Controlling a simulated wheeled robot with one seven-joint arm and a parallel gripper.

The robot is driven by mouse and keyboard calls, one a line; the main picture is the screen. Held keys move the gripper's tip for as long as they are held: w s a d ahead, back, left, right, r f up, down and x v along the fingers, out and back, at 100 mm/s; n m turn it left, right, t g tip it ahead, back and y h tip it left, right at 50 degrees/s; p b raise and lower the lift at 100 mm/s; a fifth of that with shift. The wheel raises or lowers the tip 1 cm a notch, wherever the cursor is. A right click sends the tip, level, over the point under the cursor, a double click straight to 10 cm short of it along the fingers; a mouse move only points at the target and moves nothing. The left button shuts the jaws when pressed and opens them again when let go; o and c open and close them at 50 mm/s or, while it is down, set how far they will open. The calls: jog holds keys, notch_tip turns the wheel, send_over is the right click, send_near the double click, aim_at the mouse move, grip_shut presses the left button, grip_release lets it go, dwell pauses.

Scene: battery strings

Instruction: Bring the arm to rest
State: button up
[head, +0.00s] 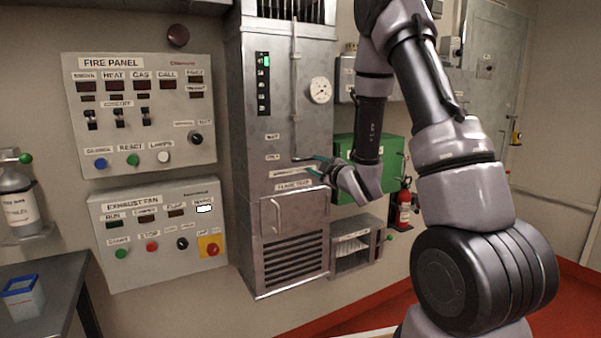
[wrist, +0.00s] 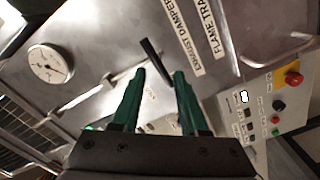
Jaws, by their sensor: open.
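My gripper (head: 308,167) is at the front of the tall grey metal cabinet (head: 258,130), near its middle. In the wrist view my gripper (wrist: 159,76) has its two green fingers apart. A dark bar (wrist: 150,53), the grip of a lever on the cabinet, shows just beyond and between the fingertips. The lever's metal rod (wrist: 105,90) runs down to the left. I cannot tell whether a finger touches the bar. Nothing is held between the fingers that I can see. My arm reaches in from the right in the head view.
The fire panel (head: 140,72) and exhaust fan panel (head: 160,262) are on the wall to the left. A gauge (head: 320,90), a green box (head: 345,150) and a red extinguisher (head: 404,207) are close by. A table (head: 70,300) stands at lower left.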

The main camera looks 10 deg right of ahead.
jog(key=s+d+r+m+g+h, duration=0.45)
jog(key=s+d+r+m, duration=0.35)
jog(key=r+m, duration=0.4)
jog(key=s+a+r+m+g, duration=0.1)
jog(key=s+a+m+g, duration=0.1)
jog(key=s, duration=1)
jog(key=s+a+r+m+g+y, duration=0.1)
jog(key=s+a+r+m+g, duration=0.1)
jog(key=s, duration=1)
jog(key=a+m+g, duration=0.1)
jog(key=m, duration=0.1)
jog(key=shift+s+m, duration=0.35)
jog(key=shift+m, duration=0.05)
